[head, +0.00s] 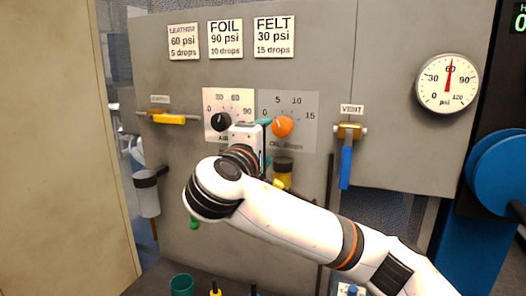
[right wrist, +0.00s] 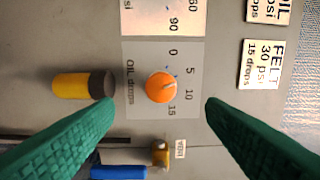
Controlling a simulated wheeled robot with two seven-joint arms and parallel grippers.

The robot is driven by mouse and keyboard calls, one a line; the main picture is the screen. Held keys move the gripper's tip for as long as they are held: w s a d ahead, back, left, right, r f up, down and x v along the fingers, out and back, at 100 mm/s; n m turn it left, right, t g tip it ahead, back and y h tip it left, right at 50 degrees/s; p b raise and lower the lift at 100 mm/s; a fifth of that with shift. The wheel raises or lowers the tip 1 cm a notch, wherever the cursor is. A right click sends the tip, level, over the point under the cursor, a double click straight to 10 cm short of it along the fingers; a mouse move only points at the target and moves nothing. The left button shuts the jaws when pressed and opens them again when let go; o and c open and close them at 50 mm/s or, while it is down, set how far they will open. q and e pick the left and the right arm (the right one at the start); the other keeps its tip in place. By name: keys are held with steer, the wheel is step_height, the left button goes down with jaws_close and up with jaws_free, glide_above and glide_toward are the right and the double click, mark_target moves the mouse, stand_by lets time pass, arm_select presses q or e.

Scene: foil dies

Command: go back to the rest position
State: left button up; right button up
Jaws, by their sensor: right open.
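My right gripper (head: 262,140) is in front of the grey panel (head: 190,75), near the orange oil knob (head: 282,127). In the right wrist view its two green fingers are spread wide and empty (right wrist: 160,118), with the orange knob (right wrist: 160,87) beyond them, apart from both. The knob's mark points roughly between 5 and 10. My right forearm crosses the lower middle of the head view. My left gripper does not show.
A black air knob (head: 221,121) is left of my right gripper. A yellow handle (head: 169,119) lies horizontal at left; a blue vent lever (head: 346,167) hangs at right. The gauge (head: 448,84) reads near 60.

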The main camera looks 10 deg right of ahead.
steer(key=shift+s+a, duration=0.1)
steer(key=shift+s, duration=0.15)
